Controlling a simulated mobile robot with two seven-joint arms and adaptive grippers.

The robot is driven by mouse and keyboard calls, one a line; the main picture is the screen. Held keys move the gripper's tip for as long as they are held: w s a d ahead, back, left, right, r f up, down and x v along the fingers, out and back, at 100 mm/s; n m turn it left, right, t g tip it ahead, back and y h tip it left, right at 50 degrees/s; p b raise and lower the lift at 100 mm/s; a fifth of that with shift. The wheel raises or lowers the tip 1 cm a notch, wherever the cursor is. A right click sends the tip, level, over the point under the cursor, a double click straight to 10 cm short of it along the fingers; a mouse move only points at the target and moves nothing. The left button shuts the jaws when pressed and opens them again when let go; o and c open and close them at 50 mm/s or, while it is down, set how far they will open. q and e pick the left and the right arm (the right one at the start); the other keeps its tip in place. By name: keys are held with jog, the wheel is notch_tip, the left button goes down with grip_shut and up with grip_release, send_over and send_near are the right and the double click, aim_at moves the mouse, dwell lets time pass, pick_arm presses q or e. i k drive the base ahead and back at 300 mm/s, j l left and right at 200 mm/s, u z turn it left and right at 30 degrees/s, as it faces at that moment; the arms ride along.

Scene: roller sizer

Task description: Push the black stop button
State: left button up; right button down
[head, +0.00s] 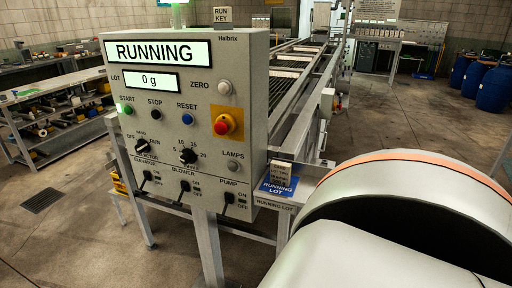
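The black stop button (156,115) is a small round button on the grey control panel (215,75). It sits under the label STOP, between the green start button (127,111) and the blue reset button (187,119). The upper display (155,53) reads RUNNING and the lower display (151,82) reads 0 g. Neither gripper is in the head view. A large white arm part of mine with an orange stripe fills the lower right, well apart from the stop button.
A red emergency knob (224,125) on a yellow plate is right of the reset button. Black selector knobs and switches sit below. A roller conveyor (300,75) runs behind the panel. A shelf bench (60,110) stands left and blue barrels (495,88) stand far right.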

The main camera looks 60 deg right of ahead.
aim_at(155, 114)
jog(key=z, duration=1.65)
